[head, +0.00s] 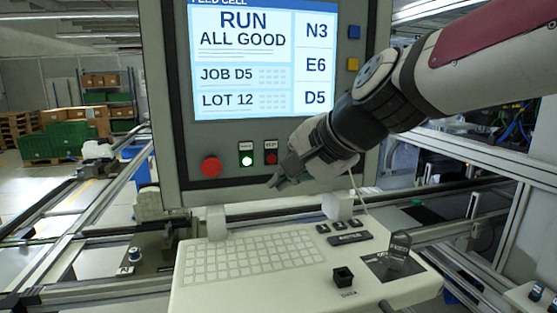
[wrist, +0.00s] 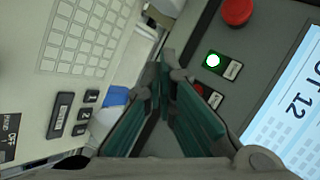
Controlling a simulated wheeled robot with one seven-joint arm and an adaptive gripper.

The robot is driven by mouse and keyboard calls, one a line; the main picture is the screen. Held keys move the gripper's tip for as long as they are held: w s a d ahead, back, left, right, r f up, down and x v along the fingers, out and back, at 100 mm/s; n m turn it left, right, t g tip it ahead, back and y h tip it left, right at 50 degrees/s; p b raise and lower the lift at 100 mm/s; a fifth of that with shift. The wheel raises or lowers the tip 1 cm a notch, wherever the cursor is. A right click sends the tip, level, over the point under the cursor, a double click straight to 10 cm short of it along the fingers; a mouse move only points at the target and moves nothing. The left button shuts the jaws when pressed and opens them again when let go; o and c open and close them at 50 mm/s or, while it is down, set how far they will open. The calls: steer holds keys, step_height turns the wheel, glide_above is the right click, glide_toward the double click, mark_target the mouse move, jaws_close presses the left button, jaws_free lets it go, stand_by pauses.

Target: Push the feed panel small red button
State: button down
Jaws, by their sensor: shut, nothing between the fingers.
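The grey feed panel (head: 172,110) has a lit screen reading RUN, ALL GOOD. The small red button (head: 271,158) sits below the screen, right of the lit green button (head: 247,161). In the wrist view the small red button (wrist: 198,88) is partly hidden behind a finger of my gripper. I cannot tell whether the tips touch the panel.
A large red mushroom button (head: 211,167) is left of the green one. Rails run on both sides. Green crates (head: 68,139) stand far left.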

steer(key=w+a+b, duration=0.1)
steer(key=w+a, duration=0.1)
steer(key=w, duration=0.6)
steer(key=shift+a+b, duration=0.2)
steer(key=shift+b, duration=0.1)
steer(key=shift+w, duration=0.1)
stand_by(1.1)
steer(key=shift+w+a, duration=0.1)
steer(key=shift+w, duration=0.2)
steer(key=shift+w+a, duration=0.15)
steer(key=shift+w, duration=0.35)
stand_by(0.8)
steer(key=shift+s, duration=0.15)
steer(key=shift+s+d, duration=0.25)
steer(key=shift+s, duration=0.5)
steer(key=s, duration=0.2)
steer(key=s+d+p, duration=0.1)
steer(key=s, duration=0.1)
steer(key=shift+s+d, duration=0.2)
steer(key=shift+s, duration=0.2)
